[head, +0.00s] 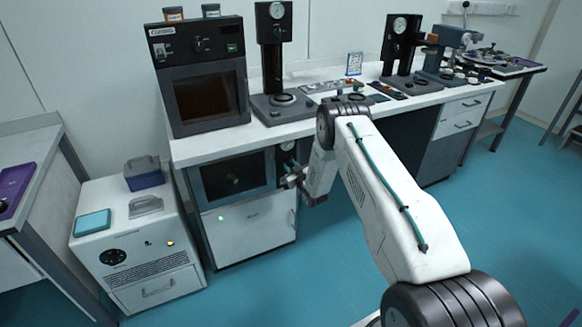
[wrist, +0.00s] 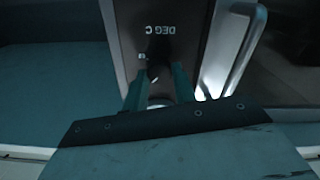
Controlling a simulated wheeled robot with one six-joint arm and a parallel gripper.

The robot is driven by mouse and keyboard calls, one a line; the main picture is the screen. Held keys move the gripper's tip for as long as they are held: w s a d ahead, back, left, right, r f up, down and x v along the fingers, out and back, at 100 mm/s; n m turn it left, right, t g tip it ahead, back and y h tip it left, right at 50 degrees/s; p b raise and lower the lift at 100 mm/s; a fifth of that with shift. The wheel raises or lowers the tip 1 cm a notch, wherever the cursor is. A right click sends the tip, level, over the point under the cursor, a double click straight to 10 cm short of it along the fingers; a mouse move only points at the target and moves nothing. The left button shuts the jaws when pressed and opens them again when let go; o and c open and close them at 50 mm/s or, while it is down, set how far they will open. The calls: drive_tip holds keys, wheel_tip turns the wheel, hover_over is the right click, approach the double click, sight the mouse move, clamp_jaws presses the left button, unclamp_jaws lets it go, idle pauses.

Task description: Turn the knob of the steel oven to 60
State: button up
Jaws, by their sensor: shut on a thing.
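The steel oven (head: 206,187) sits under the bench top in the head view, with a dark window and a narrow control panel on its right side. In the wrist view the panel (wrist: 185,42) shows upside down, with the print "DEG C". My gripper (head: 288,180) is at this panel. In the wrist view its two teal fingers (wrist: 158,86) stand either side of the dark knob (wrist: 155,72) and are shut on it. The knob is mostly hidden, and its pointer and scale numbers cannot be read.
A bright metal handle (wrist: 240,55) stands close to the right of my fingers in the wrist view. A black oven (head: 203,95) and a press stand (head: 273,60) are on the bench above. A white cabinet (head: 135,235) stands left. The floor in front is clear.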

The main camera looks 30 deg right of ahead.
drive_tip(key=m, duration=0.4)
drive_tip(key=shift+f+m, duration=0.1)
drive_tip(key=shift+m, duration=0.2)
drive_tip(key=m, duration=0.3)
drive_tip(key=shift+m, duration=0.4)
drive_tip(key=m, duration=0.3)
drive_tip(key=shift+m, duration=2)
drive_tip(key=o, duration=1)
